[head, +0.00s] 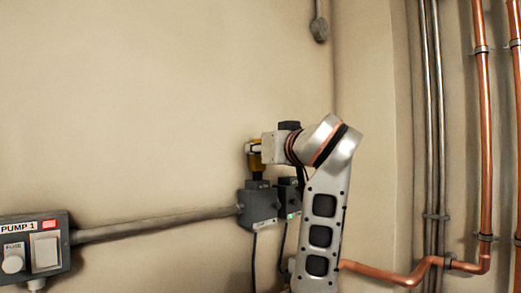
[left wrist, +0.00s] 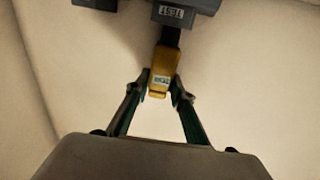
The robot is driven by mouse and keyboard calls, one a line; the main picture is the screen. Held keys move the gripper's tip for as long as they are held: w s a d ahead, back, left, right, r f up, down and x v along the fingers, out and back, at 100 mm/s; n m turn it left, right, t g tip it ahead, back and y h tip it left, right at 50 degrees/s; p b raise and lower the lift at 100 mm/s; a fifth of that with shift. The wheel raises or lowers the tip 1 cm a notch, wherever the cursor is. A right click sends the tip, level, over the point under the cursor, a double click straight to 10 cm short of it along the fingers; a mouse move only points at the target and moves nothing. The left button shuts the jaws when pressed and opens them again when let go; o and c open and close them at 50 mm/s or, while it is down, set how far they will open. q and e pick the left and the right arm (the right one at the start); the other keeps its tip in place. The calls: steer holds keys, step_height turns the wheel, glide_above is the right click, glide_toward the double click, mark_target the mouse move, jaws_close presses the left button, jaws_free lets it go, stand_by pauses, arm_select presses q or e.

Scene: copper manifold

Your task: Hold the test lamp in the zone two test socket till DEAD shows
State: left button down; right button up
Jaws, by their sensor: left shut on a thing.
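The yellow test lamp (head: 256,161) stands upright over a grey box (head: 258,207) on the wall. In the left wrist view the lamp (left wrist: 160,77) carries a small pale label with greenish letters I cannot read for sure. Its dark end meets the grey box marked TEST (left wrist: 176,14); how deep it sits is hidden. My left gripper (head: 254,148) is shut on the lamp's body, and its two fingers (left wrist: 160,92) flank the lamp in the left wrist view. My right gripper is not in view.
A second grey box (head: 288,197) stands close to the right, partly behind my arm. A conduit (head: 155,224) runs left to the PUMP 1 fuse panel (head: 35,248) with a red light. Copper pipes (head: 484,130) rise at the right. The wall above is mostly clear.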

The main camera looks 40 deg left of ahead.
arm_select(q)
steer(key=shift+f+b, duration=0.55)
steer(key=shift+f, duration=0.25)
steer(key=shift+r, duration=0.2)
stand_by(1.6)
steer(key=shift+r+p, duration=1.75)
steer(key=shift+r, duration=0.35)
steer(key=shift+f, duration=0.1)
